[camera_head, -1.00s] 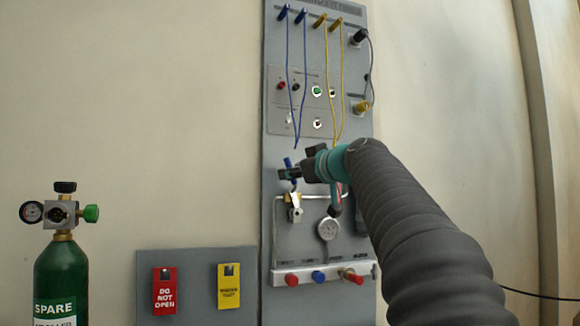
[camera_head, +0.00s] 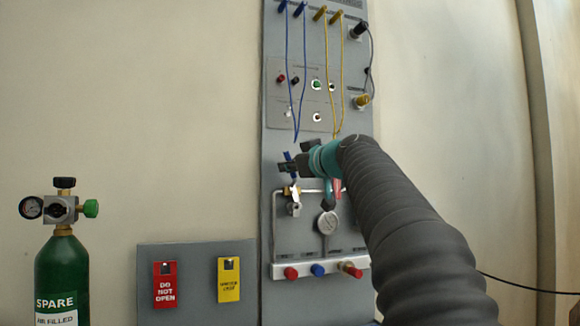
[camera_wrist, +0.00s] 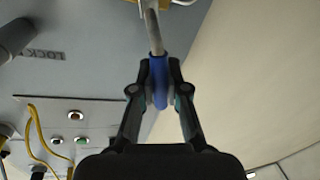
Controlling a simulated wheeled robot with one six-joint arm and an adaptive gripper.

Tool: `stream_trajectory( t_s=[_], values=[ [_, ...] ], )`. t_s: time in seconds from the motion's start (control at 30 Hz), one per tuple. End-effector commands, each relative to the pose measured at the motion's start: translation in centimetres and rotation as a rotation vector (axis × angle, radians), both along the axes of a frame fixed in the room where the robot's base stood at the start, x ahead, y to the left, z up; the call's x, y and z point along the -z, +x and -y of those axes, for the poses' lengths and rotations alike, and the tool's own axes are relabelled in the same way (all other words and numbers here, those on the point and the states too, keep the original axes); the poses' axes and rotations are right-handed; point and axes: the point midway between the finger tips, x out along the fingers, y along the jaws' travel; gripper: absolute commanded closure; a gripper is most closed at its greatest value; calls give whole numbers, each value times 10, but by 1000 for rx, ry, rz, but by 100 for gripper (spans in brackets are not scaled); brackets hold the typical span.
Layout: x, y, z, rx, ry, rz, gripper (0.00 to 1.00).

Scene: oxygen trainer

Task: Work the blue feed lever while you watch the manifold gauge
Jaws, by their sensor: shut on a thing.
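The blue feed lever (camera_wrist: 158,80) is a blue sleeve on a metal rod in the wrist view. My gripper (camera_wrist: 159,98) is shut on the blue sleeve, with a finger on each side. In the head view, the lever's blue part (camera_head: 290,168) shows at my gripper (camera_head: 285,166), above a brass valve body (camera_head: 291,191). My gripper hides part of it. The round manifold gauge (camera_head: 328,223) is below and right of the valve. Its face is visible, but too small to read.
A manifold bar with red and blue knobs (camera_head: 318,270) runs below the gauge. Blue cords (camera_head: 299,90) and yellow cords (camera_head: 335,90) hang above my gripper. Red (camera_head: 165,286) and yellow (camera_head: 229,280) tags and a green spare cylinder (camera_head: 62,272) are at left.

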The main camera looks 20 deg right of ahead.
Motion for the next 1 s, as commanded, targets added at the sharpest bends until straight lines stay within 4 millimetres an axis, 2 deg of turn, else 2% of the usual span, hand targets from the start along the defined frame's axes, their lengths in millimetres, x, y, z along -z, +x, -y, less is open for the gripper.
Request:
stream_trajectory(
  t_s=[0.4,0.77,0.8,0.9,1.0],
  values=[
    [-3,1,22,0,318,-9,100],
    [-5,1,24,0,355,-11,100],
    [-5,1,24,1,355,-10,84],
    [-5,1,24,1,354,-11,60],
    [-4,1,24,0,354,-11,60]
  ],
)
